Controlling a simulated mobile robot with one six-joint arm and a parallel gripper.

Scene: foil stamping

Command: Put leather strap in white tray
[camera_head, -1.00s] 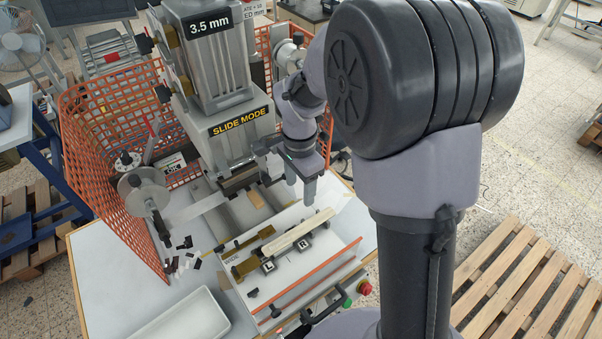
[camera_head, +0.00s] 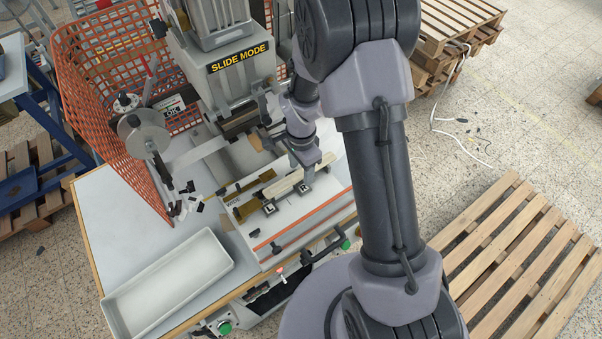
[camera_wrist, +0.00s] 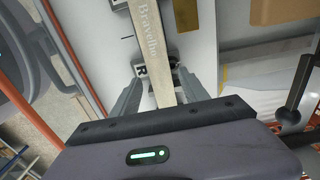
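The leather strap (camera_head: 284,186) is a long, pale beige strip lying across the slide fixture of the stamping machine. In the wrist view the strap (camera_wrist: 152,25) shows lettering reading "Bravello" and runs between my gripper's two fingers. My gripper (camera_wrist: 160,80) is open, with one finger on each side of the strap; whether they touch it is unclear. In the head view my gripper (camera_head: 300,174) is low over the strap's right part and hides some of it. The white tray (camera_head: 218,243) is empty, at the table's front left.
The stamping head marked SLIDE MODE (camera_head: 240,62) stands behind the fixture. An orange mesh guard (camera_head: 90,95) borders the left and back. Small dark scraps (camera_head: 190,188) lie left of the fixture. An orange bar (camera_head: 305,222) runs along the fixture's front.

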